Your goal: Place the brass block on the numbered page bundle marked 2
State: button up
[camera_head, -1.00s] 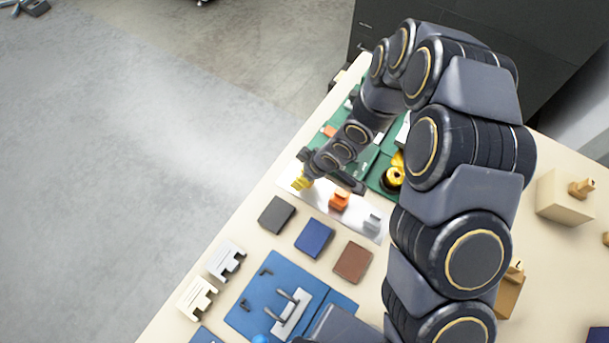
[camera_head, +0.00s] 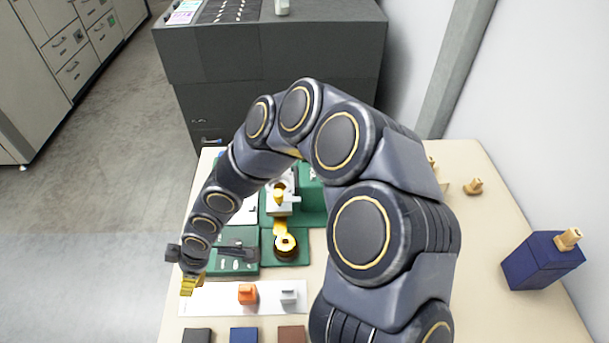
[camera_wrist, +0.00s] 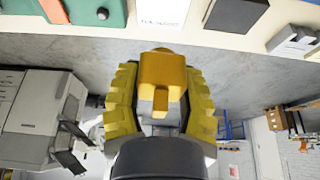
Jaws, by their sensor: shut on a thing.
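The brass block (camera_wrist: 163,80) is held between the yellow fingers of my gripper (camera_wrist: 163,105) in the wrist view, its stepped front facing the camera. In the head view my gripper (camera_head: 190,284) is shut at the left edge of the table, beside the left end of a white strip (camera_head: 215,302). There the block and the yellow fingers are too small to tell apart. Along the bottom edge, cut off by the frame, lie a dark bundle (camera_head: 197,336), a blue bundle (camera_head: 243,336) and a brown bundle (camera_head: 292,335). I can read no number on them.
An orange block (camera_head: 247,293) and a grey block (camera_head: 289,297) stand on the strip. Behind are green mats (camera_head: 240,268) with a yellow-and-black tool (camera_head: 285,243). A blue box with a wooden knob (camera_head: 540,262) stands right. The table's right side has free room.

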jog(key=r, duration=1.1)
jog(key=shift+w+d, duration=0.25)
jog(key=shift+w, duration=0.1)
jog(key=w+d+m+t+h, duration=0.2)
jog(key=w+d+m+t, duration=0.2)
jog(key=w+d+m, duration=1.15)
jog(key=w+d+m+h, duration=0.1)
jog(key=w+d, duration=0.2)
jog(key=d, duration=0.7)
jog(key=w+d+m+h, duration=0.1)
jog(key=w+d+m, duration=0.1)
jog(key=d, duration=0.9)
jog(key=shift+n+t, duration=0.25)
jog(key=shift+t, duration=0.05)
jog(key=w+f, duration=0.4)
jog(key=w+d+f, duration=0.1)
jog(key=w+f, duration=0.3)
jog(key=f, duration=0.1)
jog(key=w+f, duration=0.5)
jog(key=shift+d, duration=0.3)
jog(key=shift+w+f, duration=0.55)
jog(key=shift+f, duration=1.55)
